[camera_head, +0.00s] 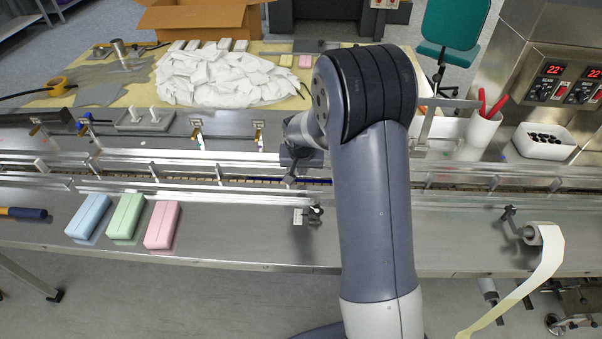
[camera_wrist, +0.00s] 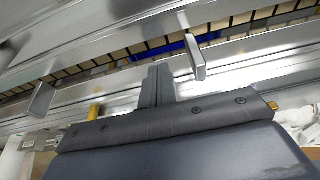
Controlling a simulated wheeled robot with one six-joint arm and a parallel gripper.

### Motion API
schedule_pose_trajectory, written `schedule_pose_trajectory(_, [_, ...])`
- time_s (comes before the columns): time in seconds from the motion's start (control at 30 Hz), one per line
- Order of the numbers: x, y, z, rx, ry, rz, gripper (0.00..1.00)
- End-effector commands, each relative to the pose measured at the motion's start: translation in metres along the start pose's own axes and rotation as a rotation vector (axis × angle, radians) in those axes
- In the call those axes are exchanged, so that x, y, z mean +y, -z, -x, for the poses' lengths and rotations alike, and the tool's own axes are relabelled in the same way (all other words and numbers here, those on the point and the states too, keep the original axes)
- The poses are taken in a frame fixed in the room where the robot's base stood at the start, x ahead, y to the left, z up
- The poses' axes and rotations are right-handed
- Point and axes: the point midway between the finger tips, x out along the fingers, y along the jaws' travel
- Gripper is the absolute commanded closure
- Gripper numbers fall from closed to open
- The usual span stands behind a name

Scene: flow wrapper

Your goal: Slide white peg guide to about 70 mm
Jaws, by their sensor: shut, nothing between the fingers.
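A grey plate with two white pegs (camera_head: 145,125) sits on the steel deck at the left in the head view, behind the conveyor rails. It is probably the white peg guide; I see no readable scale on it. My gripper (camera_head: 291,165) is well to the right of it, over the conveyor rails and partly hidden by my arm. In the wrist view my gripper (camera_wrist: 157,78) has its fingers together, with nothing between them. They point toward the metal rails. I cannot tell whether they touch a rail.
Long metal rails (camera_head: 100,188) and a slatted conveyor (camera_wrist: 135,57) run across. Upright metal tabs (camera_wrist: 195,57) flank my fingers. Blue (camera_head: 89,215), green (camera_head: 127,215) and pink (camera_head: 163,225) blocks lie in front. A white heap (camera_head: 220,78) lies behind.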

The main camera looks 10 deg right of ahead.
Motion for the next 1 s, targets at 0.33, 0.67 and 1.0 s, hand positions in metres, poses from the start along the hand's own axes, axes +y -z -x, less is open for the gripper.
schedule_pose_trajectory(0.33, [0.000, 0.000, 0.056, 0.004, 0.002, 0.001, 1.00])
schedule_pose_trajectory(0.67, [0.000, 0.000, 0.088, 0.001, 0.000, 0.001, 1.00])
schedule_pose_trajectory(1.0, [0.007, -0.009, 0.079, -0.016, 0.044, -0.059, 1.00])
